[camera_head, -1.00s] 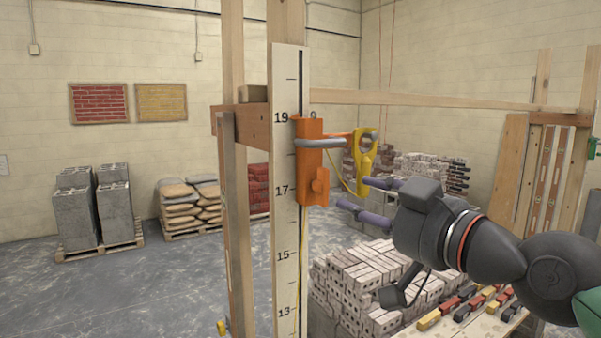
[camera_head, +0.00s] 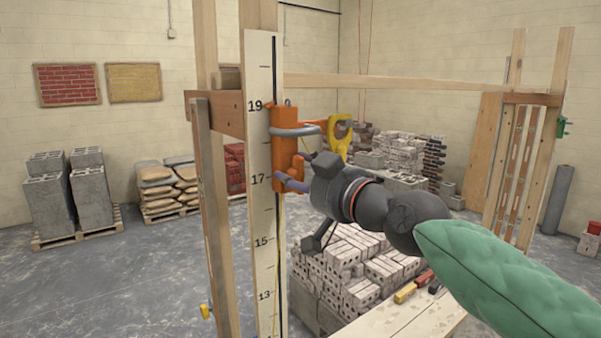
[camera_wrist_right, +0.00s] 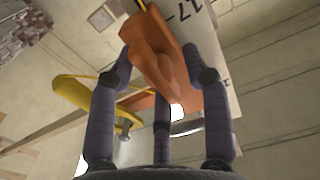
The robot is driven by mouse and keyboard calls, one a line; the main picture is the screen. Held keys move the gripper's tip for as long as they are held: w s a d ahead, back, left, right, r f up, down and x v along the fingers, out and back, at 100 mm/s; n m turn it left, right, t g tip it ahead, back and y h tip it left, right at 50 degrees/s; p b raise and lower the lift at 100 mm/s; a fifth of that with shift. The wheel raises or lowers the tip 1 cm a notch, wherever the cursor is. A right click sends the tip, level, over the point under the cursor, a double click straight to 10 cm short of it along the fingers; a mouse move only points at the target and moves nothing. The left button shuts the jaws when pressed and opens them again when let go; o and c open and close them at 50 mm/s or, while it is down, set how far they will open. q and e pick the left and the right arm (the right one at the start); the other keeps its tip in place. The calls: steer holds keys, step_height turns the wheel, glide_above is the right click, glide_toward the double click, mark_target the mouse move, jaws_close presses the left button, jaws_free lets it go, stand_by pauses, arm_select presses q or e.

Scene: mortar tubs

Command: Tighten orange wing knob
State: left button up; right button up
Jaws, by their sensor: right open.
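The orange wing knob (camera_wrist_right: 156,62) stands out from the orange clamp body (camera_head: 286,140) on the numbered pole (camera_head: 262,215). In the head view the knob is largely hidden by my right gripper (camera_head: 297,171), which reaches in from the right at about the 17 mark. In the wrist view the right gripper's purple fingers are open, with fingertips on both sides of the knob and a third finger below it. I cannot tell whether any finger touches it. My left gripper is out of view.
A yellow level-like tool (camera_head: 340,137) hangs beside the clamp, close above my right gripper; it shows left in the wrist view (camera_wrist_right: 83,105). A grey loop (camera_head: 296,130) crosses the clamp. Wooden posts (camera_head: 208,170) stand left of the pole. Stacked bricks (camera_head: 345,265) lie below.

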steer(key=shift+d, duration=0.15)
jaws_close()
